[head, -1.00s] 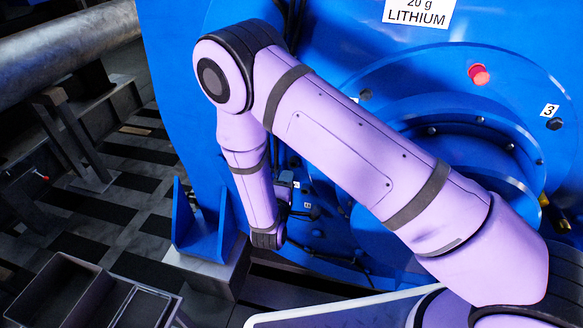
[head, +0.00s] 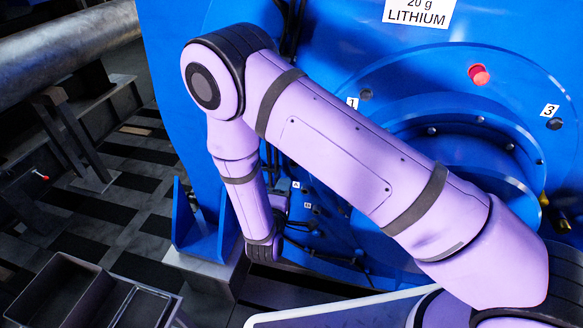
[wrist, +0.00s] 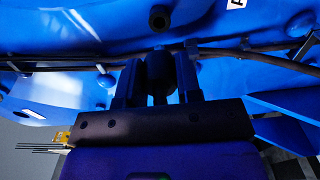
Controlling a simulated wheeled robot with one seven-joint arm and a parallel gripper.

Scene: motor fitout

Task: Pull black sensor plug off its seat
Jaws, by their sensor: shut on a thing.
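My gripper (wrist: 158,82) is shut on the black sensor plug (wrist: 158,66), a dark stubby cylinder between its two fingers in the wrist view. A round black fitting with a dark centre (wrist: 159,17) shows above the plug, on the blue motor housing (wrist: 205,20), with a visible space between the two. The plug's far end is too dark to tell whether it touches anything. In the head view my forearm and wrist hang in front of the blue motor (head: 330,90), and the gripper's fingers and the plug are hidden.
Dark cables (wrist: 270,60) run across the housing close behind the gripper. A blue bracket (head: 200,225) stands left of my wrist. Small labels 1 (head: 352,103) and A (head: 296,184) mark the motor. An open dark bin (head: 60,290) is at the lower left.

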